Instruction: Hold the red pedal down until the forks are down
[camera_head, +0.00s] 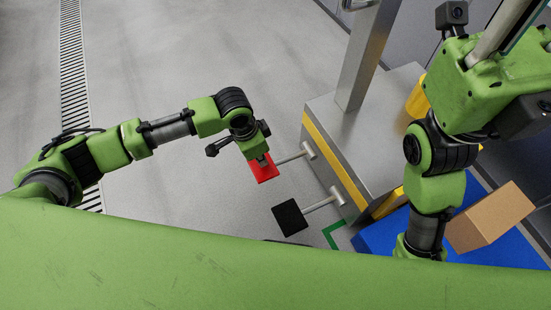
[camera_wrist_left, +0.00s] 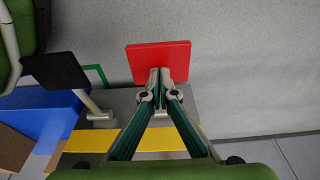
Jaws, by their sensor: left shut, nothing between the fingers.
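The red pedal (camera_head: 265,174) sticks out on a metal rod from the left side of a steel machine (camera_head: 329,118). In the left wrist view the red pedal (camera_wrist_left: 143,59) lies at the fingertips. My left gripper (camera_head: 263,160) points down at the pedal, its shut fingertips (camera_wrist_left: 160,76) overlapping the pedal's edge with nothing between them. They seem to touch its top, but I cannot tell how far it is pressed. A yellow part (camera_head: 389,203) low beside the machine may belong to the forks; their height is unclear. My right gripper is hidden.
A black pedal (camera_head: 290,217) on its own rod stands close to the red one. A blue platform (camera_head: 376,238) and a cardboard box (camera_head: 490,217) are at the right, near my right arm. A steel column (camera_head: 366,55) rises from the machine. The floor at the left is clear.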

